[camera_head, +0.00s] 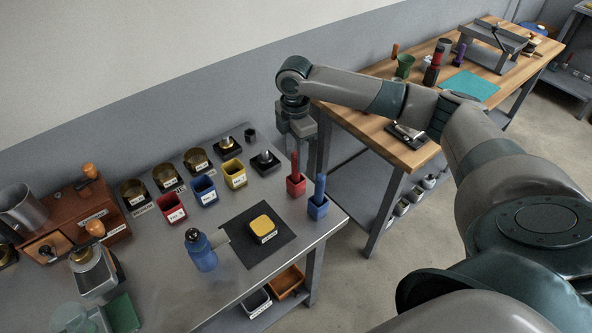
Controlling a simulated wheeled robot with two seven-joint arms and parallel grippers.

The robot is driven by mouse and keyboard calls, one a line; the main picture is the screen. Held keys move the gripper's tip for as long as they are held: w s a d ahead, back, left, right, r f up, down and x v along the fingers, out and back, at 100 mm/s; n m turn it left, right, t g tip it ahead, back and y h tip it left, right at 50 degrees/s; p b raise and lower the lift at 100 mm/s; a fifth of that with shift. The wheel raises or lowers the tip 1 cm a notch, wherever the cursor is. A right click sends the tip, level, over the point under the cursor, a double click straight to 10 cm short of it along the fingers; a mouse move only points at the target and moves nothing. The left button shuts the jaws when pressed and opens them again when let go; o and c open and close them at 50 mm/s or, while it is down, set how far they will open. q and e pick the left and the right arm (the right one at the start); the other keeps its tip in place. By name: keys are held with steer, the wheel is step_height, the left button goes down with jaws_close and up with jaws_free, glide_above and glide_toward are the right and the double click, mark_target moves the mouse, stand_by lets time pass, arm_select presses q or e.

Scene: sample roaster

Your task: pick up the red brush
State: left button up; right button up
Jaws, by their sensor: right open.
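The red brush (295,166) stands upright in a red square cup (296,186) near the right end of the grey metal table (315,225). My right gripper (301,143) reaches in from the right and points down just above and behind the red brush. It is open and I see nothing in it. Its fingers are small and partly hidden in this view. A blue brush (320,186) stands in a blue cup (318,208) close to the right of the red one. My left gripper is not in view.
A black mat (245,257) with a yellow-topped block (263,227) lies in front of the cups, beside a blue bottle (200,250). Several coloured bins, including a yellow one (234,174), stand to the left. A wooden workbench (420,156) stands behind right.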

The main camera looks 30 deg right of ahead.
mark_target(296, 172)
step_height(296, 172, down, 4)
steer(key=shift+d+r+p, duration=0.15)
steer(key=shift+r+p, duration=0.05)
steer(key=shift+p, duration=0.85)
steer(key=shift+f, duration=0.65)
jaws_close()
